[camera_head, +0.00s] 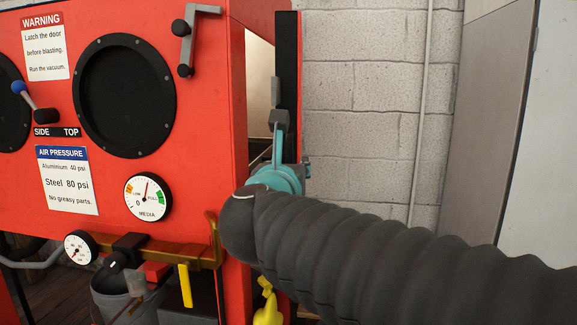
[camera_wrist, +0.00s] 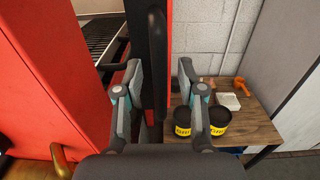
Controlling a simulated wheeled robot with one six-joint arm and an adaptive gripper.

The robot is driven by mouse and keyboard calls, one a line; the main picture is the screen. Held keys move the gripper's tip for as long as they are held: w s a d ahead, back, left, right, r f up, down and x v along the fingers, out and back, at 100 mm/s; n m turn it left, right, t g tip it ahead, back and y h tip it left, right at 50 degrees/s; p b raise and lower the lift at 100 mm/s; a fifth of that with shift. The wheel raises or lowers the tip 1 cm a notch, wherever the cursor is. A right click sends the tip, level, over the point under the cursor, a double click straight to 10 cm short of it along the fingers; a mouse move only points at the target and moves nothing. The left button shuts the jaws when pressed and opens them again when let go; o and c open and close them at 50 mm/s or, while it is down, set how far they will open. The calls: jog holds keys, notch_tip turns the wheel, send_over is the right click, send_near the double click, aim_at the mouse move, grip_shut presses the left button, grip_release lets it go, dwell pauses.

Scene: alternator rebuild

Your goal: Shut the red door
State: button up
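The red door (camera_wrist: 169,40) stands ajar on the side of the red blast cabinet (camera_head: 210,130). In the head view I see the door (camera_head: 289,70) nearly edge-on, with its black inner face towards the gap. In the wrist view a black upright bar handle (camera_wrist: 157,55) shows at the door's edge. My gripper (camera_wrist: 160,78) is open, one finger on each side of the door edge and handle. I cannot tell whether either finger touches. In the head view my gripper (camera_head: 279,125) is partly hidden behind my dark sleeved arm.
The cabinet opening shows a slatted grate (camera_wrist: 100,35) inside. A wooden table (camera_wrist: 250,130) at right holds two dark tins with yellow labels (camera_wrist: 218,120), a white block and an orange item. A block wall (camera_head: 365,110) stands behind. A brass fitting (camera_head: 213,240) juts from the cabinet's front corner.

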jog(key=v, duration=1.2)
dwell(0.4)
